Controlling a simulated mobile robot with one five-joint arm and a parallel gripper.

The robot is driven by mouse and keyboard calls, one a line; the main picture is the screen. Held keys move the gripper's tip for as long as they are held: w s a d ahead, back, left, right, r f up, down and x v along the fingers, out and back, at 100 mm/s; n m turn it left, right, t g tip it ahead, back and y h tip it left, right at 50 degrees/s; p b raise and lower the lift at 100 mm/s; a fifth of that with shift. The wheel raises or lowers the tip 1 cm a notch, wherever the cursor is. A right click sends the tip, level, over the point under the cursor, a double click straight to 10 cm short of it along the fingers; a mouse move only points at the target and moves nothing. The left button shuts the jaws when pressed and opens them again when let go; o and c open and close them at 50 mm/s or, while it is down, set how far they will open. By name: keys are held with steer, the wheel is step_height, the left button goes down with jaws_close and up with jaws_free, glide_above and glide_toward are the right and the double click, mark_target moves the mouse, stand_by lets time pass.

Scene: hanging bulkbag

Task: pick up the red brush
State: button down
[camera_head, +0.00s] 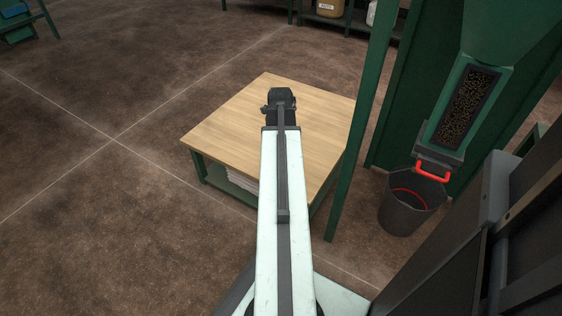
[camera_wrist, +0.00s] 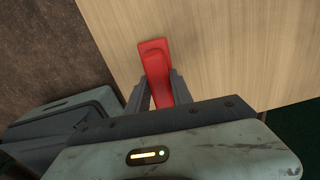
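In the head view my gripper (camera_head: 277,95) is over the far part of the wooden table (camera_head: 220,130), and the brush is hidden there.
A green post (camera_head: 362,120) stands at the table's right side. Open brown floor (camera_head: 90,200) lies to the left.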

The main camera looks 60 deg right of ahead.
steer(key=shift+r, duration=0.1)
step_height(320, 180, up, 10)
steer(key=p, duration=1)
